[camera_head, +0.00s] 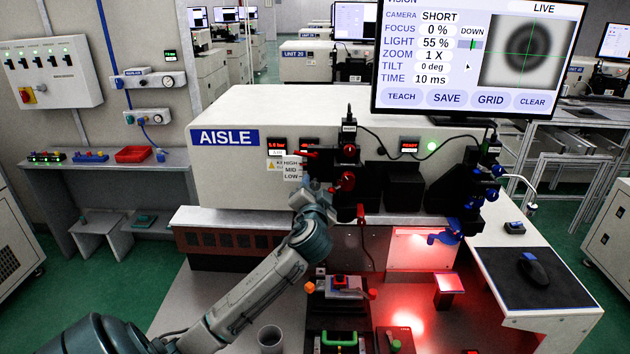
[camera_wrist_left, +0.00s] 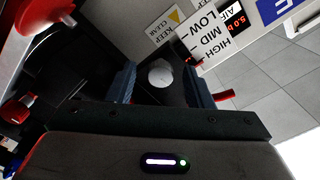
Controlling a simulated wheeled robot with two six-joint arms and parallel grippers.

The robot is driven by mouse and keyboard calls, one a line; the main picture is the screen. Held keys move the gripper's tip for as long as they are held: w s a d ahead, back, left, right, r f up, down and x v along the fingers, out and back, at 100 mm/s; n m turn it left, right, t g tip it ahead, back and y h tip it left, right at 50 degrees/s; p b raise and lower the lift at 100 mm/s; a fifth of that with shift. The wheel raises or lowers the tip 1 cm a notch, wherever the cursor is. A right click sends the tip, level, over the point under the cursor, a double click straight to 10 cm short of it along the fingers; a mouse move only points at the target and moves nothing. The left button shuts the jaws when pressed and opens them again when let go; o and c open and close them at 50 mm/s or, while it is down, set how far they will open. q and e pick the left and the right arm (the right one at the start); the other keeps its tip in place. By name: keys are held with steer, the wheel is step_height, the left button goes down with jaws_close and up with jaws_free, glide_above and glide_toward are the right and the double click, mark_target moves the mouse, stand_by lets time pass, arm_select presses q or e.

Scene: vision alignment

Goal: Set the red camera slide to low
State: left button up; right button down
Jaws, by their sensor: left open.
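A HIGH, MID, LOW scale (camera_head: 291,169) is on the front of the white machine. A red pointer (camera_head: 309,154) sits beside its top end, near HIGH. I take it to be part of the red camera slide. My left gripper (camera_head: 314,188) is just below it, beside the LOW end. In the left wrist view, the open gripper (camera_wrist_left: 159,85) has a pale round knob (camera_wrist_left: 160,73) showing between its fingers. Contact cannot be told. The scale (camera_wrist_left: 208,43) lies beyond the right finger, with a red piece (camera_wrist_left: 225,96) by that finger. My right gripper is not in view.
Red knobs (camera_head: 348,181) on a black camera mount are close right of the gripper. A monitor (camera_head: 480,58) reads camera SHORT. Blue knobs (camera_head: 475,200) are on the right mount. Below are a fixture (camera_head: 342,288), a cup (camera_head: 270,338) and a red-lit block (camera_head: 449,287).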

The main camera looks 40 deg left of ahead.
arm_select(q)
steer(key=shift+w+a+r, duration=0.1)
steer(key=shift+w+a, duration=0.35)
steer(key=shift+w, duration=0.15)
steer(key=shift+w+a, duration=0.1)
steer(key=shift+a, duration=0.05)
jaws_close()
arm_select(e)
steer(key=shift+w+a+r, duration=0.2)
steer(key=shift+a+r, duration=0.05)
steer(key=shift+a, duration=0.05)
